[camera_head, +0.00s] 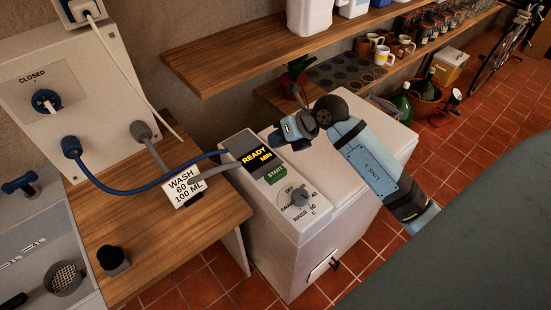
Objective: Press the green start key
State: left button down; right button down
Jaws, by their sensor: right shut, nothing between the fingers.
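The green start key (276,175) sits on the sloping control panel of a white washing machine (325,235). It lies below a dark display (254,157) reading "READY MIN" and above a round dial (300,197). My right gripper (277,139) is shut and empty. It is above the machine's top, up and slightly right of the key in the picture, and apart from the key. The key is fully visible. My left gripper is not in view.
A wooden counter (130,215) at left holds a card (184,187) reading "WASH 60 100 ML". A blue hose (120,191) and a grey hose (153,150) run near the panel. A wooden shelf (240,70) overhangs behind; a potted plant (297,72) stands behind my right gripper.

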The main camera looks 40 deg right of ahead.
jog(key=b, duration=0.6)
send_over(277, 171)
notch_tip(277, 171, down, 7)
jog(key=shift+f, duration=0.8)
dwell(0.8)
jog(key=shift+f, duration=0.1)
jog(key=shift+f+b, duration=0.35)
